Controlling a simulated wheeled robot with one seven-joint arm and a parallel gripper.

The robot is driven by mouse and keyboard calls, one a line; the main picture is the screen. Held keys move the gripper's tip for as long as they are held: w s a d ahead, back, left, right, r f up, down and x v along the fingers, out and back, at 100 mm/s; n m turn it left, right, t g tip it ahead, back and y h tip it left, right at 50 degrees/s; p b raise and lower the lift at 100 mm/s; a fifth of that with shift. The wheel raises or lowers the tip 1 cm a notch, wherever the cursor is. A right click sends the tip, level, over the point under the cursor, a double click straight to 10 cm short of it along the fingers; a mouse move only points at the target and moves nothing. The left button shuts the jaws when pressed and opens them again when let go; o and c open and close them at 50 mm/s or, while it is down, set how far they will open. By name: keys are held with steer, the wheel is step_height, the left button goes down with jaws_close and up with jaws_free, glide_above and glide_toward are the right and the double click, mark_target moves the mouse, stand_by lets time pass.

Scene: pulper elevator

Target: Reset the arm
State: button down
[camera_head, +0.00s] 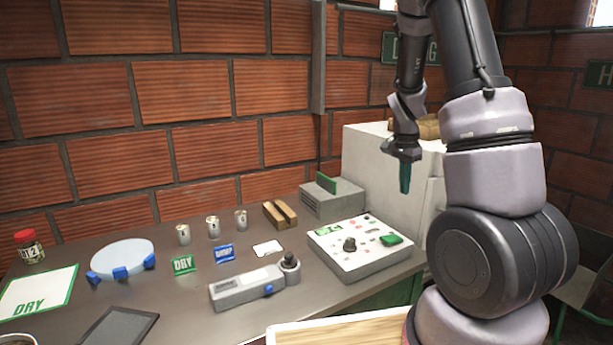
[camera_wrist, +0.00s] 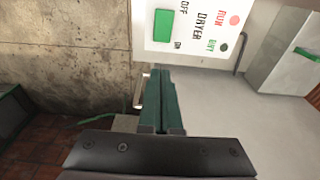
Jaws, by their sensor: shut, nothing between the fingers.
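My gripper (camera_head: 405,178) hangs from my raised arm on the right side of the head view, fingers pointing down. It is above and behind the control box on the table, in front of the white cabinet. In the wrist view the green fingers of my gripper (camera_wrist: 160,85) are together, with nothing between them. I cannot tell how far the fingertips are from that panel.
The table holds a control box (camera_head: 355,248) with a knob, a grey handheld meter (camera_head: 245,288), several small cans (camera_head: 213,228), a round blue-footed plate (camera_head: 122,258) and a red-lidded jar (camera_head: 30,247). A white cabinet (camera_head: 370,160) stands behind. A brick wall (camera_head: 180,90) closes the back.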

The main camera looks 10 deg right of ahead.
steer(key=s+a+r+n+t+y, duration=0.1)
steer(key=s+a+r+n+t, duration=0.1)
steer(key=s+a+r, duration=0.45)
steer(key=s+a+r+n+t+y, duration=0.1)
steer(key=a+r+n+t+y, duration=0.15)
steer(key=r, duration=0.75)
steer(key=s+a+r+n+t, duration=0.1)
steer(key=s+a+r+n, duration=0.1)
steer(key=s, duration=0.4)
steer(key=s+a+r+n+t, duration=0.1)
steer(key=s+a+r+n, duration=0.2)
steer(key=s+r, duration=0.3)
steer(key=shift+s+a, duration=0.4)
steer(key=shift+a, duration=0.5)
